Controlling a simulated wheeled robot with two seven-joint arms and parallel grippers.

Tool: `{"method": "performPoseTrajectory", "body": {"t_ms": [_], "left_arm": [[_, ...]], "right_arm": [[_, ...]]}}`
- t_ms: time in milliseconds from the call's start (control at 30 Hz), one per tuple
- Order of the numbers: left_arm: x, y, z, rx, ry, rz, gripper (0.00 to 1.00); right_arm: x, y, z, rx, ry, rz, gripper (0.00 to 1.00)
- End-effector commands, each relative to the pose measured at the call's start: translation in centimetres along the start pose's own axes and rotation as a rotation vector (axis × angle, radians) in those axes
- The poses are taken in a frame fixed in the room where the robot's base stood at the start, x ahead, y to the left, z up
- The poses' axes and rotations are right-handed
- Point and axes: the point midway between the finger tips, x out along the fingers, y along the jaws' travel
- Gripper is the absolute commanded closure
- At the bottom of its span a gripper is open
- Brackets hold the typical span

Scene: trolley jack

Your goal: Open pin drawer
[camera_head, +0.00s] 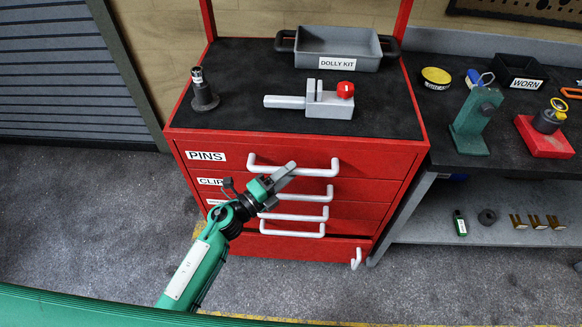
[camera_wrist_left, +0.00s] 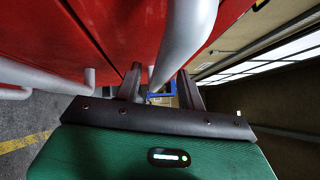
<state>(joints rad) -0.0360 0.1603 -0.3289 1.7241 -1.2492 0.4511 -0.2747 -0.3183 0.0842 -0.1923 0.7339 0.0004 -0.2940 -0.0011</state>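The pin drawer (camera_head: 235,158) is the top drawer of the red cabinet, marked PINS. It looks shut, level with the drawers below. Its white bar handle (camera_head: 312,172) runs across the front. My left gripper (camera_head: 284,173) is at the left part of this handle and hides some of it. In the left wrist view, the two dark fingers (camera_wrist_left: 160,88) stand apart. A pale handle bar (camera_wrist_left: 186,38) reaches down into the gap between them. I cannot tell whether a finger touches it. My right gripper is in neither view.
More drawers with white handles (camera_head: 296,215) lie close below, and a white hook (camera_head: 356,259) sticks out low right. On the cabinet top (camera_head: 240,70) stand a grey vise with a red knob (camera_head: 318,102), a dark post (camera_head: 204,92) and the dolly kit tray (camera_head: 340,45). A workbench (camera_head: 480,150) stands right.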

Motion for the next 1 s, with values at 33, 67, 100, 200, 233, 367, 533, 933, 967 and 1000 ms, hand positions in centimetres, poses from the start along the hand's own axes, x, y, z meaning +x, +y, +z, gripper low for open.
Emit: {"method": "performPoseTrajectory", "body": {"t_ms": [33,67,100,200,233,367,533,933,967,1000], "left_arm": [[0.62,-0.12,0.03,0.000,0.000,-0.001,0.60],[0.88,-0.10,0.03,0.000,0.000,-0.001,0.60],[1.15,-0.07,0.01,-0.001,-0.001,-0.001,0.60],[1.51,-0.02,0.00,-0.001,0.000,0.000,0.60],[1.57,0.00,-0.01,-0.001,0.000,0.000,0.60],[1.60,0.03,-0.01,0.000,0.000,0.000,0.60],[1.58,0.03,0.00,0.000,0.000,0.000,0.72],[1.55,0.05,0.00,0.000,0.000,0.001,1.00],[1.55,0.05,0.00,0.000,0.000,0.001,1.00],[1.54,0.06,-0.01,0.000,0.000,0.001,1.00]], "right_arm": [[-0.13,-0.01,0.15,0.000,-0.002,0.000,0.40],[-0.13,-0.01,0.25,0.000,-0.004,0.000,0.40],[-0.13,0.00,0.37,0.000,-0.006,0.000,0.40],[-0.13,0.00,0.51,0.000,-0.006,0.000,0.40],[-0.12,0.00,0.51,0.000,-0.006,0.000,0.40],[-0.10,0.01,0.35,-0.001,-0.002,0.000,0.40],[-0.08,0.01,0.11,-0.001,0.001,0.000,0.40],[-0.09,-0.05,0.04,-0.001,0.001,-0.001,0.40],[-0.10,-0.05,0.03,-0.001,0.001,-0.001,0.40],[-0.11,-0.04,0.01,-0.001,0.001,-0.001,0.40]]}}
